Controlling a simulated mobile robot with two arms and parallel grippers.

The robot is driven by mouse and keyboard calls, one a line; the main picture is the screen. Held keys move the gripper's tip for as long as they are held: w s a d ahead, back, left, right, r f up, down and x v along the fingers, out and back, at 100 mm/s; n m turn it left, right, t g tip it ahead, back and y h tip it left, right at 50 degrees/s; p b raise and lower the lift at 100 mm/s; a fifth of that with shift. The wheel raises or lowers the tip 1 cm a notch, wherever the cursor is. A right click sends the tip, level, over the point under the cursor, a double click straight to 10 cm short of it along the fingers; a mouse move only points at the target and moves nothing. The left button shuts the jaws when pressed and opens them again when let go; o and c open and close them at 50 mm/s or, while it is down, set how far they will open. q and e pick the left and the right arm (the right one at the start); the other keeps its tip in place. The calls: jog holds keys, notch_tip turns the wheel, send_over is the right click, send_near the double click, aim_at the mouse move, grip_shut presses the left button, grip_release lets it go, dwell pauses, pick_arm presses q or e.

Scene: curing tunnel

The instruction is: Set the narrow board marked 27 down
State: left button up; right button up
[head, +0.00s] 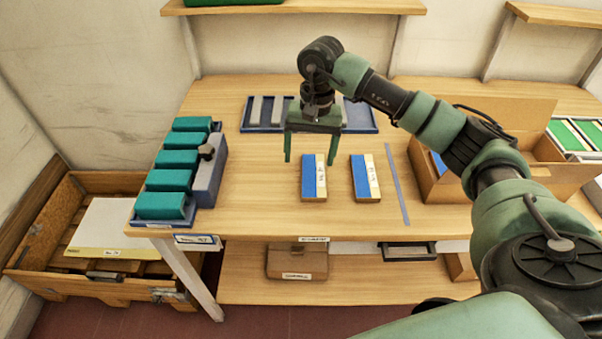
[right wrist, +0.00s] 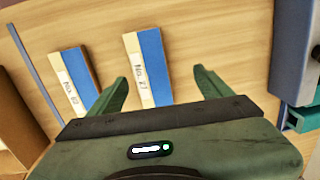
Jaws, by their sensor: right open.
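The narrow board marked 27 (head: 314,178), blue with a pale labelled strip, lies flat on the wooden table (head: 255,195). In the right wrist view it (right wrist: 150,66) lies ahead of the gap between the fingers, its mark legible. My right gripper (head: 311,158) is open and empty over the table, at the far end of this board. Its two fingers also show in the right wrist view (right wrist: 163,85), apart, with nothing between the pads. My left gripper is not in view.
A similar blue board (head: 365,178) lies to the right, beside a grey strip (head: 396,185). A blue tray (head: 360,118) is behind the gripper. Teal blocks (head: 165,180) fill a rack at left. An open cardboard box (head: 490,185) stands at right. Bare table lies in front of the boards.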

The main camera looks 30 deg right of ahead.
aim_at(314, 174)
jog(key=shift+d+r+h, duration=0.2)
jog(key=shift+d, duration=0.3)
jog(key=shift+d+r+h, duration=0.15)
jog(key=shift+d+h, duration=0.05)
jog(key=shift+d, duration=0.3)
jog(key=shift+w+d+f, duration=0.1)
jog(key=shift+f, duration=0.1)
jog(key=f+p, duration=0.1)
jog(key=f, duration=0.3)
jog(key=f+p, duration=0.1)
jog(key=f, duration=0.1)
jog(key=shift+a+f+p, duration=0.2)
jog(key=shift+a+p, duration=0.1)
jog(key=shift+w+f, duration=0.1)
jog(key=shift+f, duration=0.3)
jog(key=shift+c, duration=0.9)
jog(key=c, duration=1.4)
jog(key=shift+r, duration=0.1)
jog(key=shift+c, duration=0.2)
